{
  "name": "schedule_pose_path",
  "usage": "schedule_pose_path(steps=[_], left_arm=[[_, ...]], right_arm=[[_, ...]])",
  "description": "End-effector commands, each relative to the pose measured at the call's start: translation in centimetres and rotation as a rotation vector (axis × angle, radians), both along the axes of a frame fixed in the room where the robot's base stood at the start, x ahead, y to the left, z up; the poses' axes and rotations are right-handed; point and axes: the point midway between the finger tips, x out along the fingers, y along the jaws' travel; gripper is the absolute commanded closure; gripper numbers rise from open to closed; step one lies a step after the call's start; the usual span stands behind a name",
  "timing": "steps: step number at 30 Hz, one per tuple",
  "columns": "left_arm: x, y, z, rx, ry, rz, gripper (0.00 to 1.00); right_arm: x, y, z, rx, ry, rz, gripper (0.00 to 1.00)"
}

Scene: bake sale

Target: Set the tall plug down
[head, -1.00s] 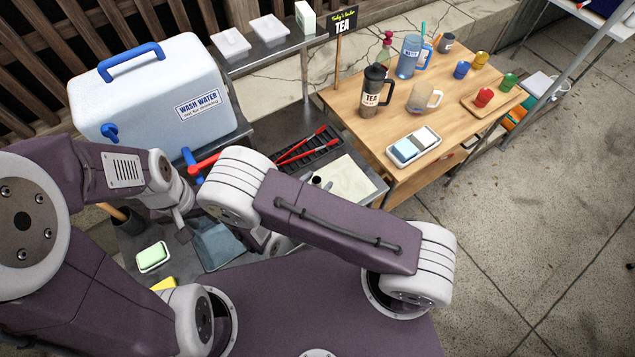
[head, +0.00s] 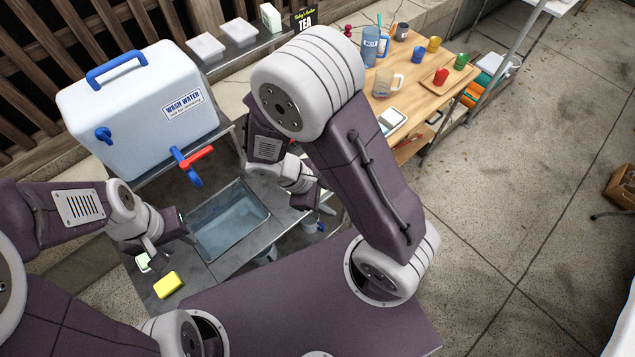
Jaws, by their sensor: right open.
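I cannot make out the tall plug in the head view; my right arm hides part of the counter. My right gripper (head: 325,203) is beside the right edge of the sink counter, past the basin, and is open. The sink basin (head: 228,222), with water-blue inside, lies between the two grippers.
A wash-water cooler (head: 140,115) with a blue tap and red lever (head: 197,158) stands behind the basin. A yellow sponge (head: 168,285) lies on the front counter. A wooden table (head: 415,95) with cups is at the back right. Open floor lies to the right.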

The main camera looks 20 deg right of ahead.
Motion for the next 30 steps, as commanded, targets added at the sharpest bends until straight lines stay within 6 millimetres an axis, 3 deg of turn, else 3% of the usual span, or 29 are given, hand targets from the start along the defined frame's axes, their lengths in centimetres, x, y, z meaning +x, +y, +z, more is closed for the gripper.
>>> schedule_pose_path(steps=[1, 3, 6, 9, 18, 20, 26, 30], left_arm=[[0.0, 0.0, 0.0, 0.0, 0.0, 0.0, 0.64], [0.0, 0.0, 0.0, 0.0, 0.0, 0.0, 0.64], [0.0, 0.0, 0.0, 0.0, 0.0, 0.0, 0.64], [0.0, 0.0, 0.0, 0.0, 0.0, 0.0, 0.64], [0.0, 0.0, -0.2, 0.0, 0.0, 0.0, 0.64], [0.0, 0.0, -1.0, 0.0, 0.0, 0.0, 0.64], [0.0, 0.0, -6.8, 0.0, 0.001, 0.0, 0.64], [0.0, 0.0, -6.2, 0.0, 0.0, 0.0, 0.64]], right_arm=[[-0.5, 0.0, 1.0, 0.118, -0.086, -0.221, 0.52], [-0.5, 0.4, 2.3, 0.263, -0.212, -0.502, 0.52], [0.5, 0.5, 3.9, 0.397, -0.371, -0.784, 0.52], [1.3, 0.2, 4.9, 0.459, -0.461, -0.923, 0.52], [1.5, 0.2, 5.0, 0.473, -0.482, -0.957, 0.52], [1.5, 0.2, 4.2, 0.473, -0.481, -0.956, 0.52], [1.5, 0.2, -1.6, 0.473, -0.48, -0.955, 0.52], [1.5, 0.2, -1.1, 0.473, -0.48, -0.955, 0.52]])
